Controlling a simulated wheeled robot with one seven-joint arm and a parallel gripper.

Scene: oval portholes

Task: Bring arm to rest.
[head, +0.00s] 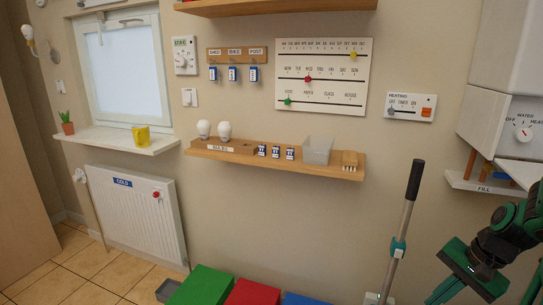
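My arm, green and black, comes in at the lower right edge of the head view. Its end, my gripper (468,274), hangs low at the right, tilted, in front of the plain wall. Its fingertips do not show clearly, so I cannot tell whether it is open or shut. I see nothing clearly held in it. A long pole with a black grip (415,180) and a teal clamp stands just to the left of my gripper; they look apart in the picture.
A wooden shelf (225,154) carries bulbs, small tags, a clear bin and a brush. A white boiler (497,110) hangs at the right above a small shelf marked FILL (470,183). Green (203,287) and red (253,293) boxes stand low in front. A radiator (135,215) is at the left.

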